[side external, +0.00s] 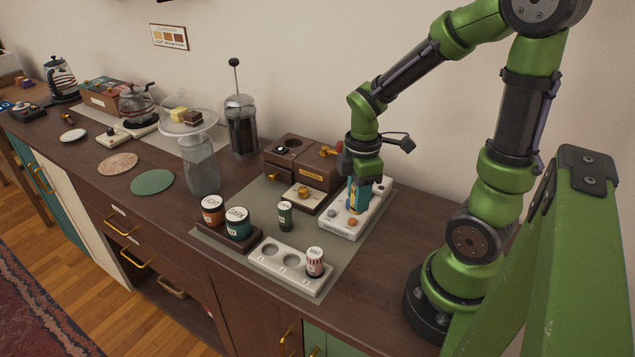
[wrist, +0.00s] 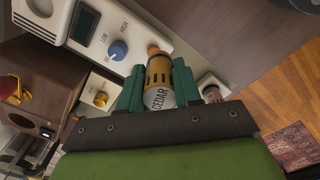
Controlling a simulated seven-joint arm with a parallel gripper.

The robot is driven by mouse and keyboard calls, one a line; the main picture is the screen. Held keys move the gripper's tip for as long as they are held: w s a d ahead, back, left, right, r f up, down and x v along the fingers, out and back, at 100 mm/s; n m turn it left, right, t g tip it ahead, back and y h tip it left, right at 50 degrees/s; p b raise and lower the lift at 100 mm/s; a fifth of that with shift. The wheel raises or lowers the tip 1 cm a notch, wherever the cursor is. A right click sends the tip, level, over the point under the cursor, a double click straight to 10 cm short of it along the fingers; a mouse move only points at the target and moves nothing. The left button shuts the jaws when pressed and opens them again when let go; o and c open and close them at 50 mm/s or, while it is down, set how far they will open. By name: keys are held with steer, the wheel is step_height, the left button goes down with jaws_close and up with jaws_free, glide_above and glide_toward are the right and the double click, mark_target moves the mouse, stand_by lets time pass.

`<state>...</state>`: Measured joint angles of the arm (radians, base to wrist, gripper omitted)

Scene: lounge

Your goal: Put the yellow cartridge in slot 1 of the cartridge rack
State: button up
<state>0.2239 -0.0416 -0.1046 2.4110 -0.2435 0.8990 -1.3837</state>
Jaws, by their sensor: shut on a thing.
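My gripper (wrist: 158,88) is shut on the yellow cartridge (wrist: 158,75), whose pale end reads "CEDAR" in the wrist view. In the side view the gripper (side external: 356,200) points down with the cartridge (side external: 352,199) between its teal fingers, over the white device with knobs. I cannot tell whether the cartridge touches the device. The white cartridge rack (side external: 268,264) lies in front on the grey mat. Slot numbers are not readable.
The white device (side external: 337,225) has a blue knob (wrist: 118,50) and a display. A green cartridge (side external: 285,215) stands behind the rack. Orange and dark-teal jars (side external: 238,223) stand on a wooden base left of it. A brown machine (side external: 302,165) stands behind. Some mat (side external: 258,197) is clear.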

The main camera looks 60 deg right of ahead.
steer(key=w+a+n, duration=0.3)
steer(key=w+a, duration=0.9)
steer(key=a, duration=0.3)
steer(key=shift+m, duration=0.5)
steer(key=shift+w+d+f, duration=0.1)
steer(key=shift+w+f, duration=0.1)
steer(key=shift+f, duration=1)
steer(key=shift+w+d+f, duration=0.1)
steer(key=shift+w+f, duration=0.05)
steer(key=shift+f, duration=1.05)
steer(key=shift+f, duration=1.05)
steer(key=o, duration=1.1)
steer(key=shift+r, duration=0.1)
step_height(320, 180, up, 7)
steer(key=shift+r, duration=0.15)
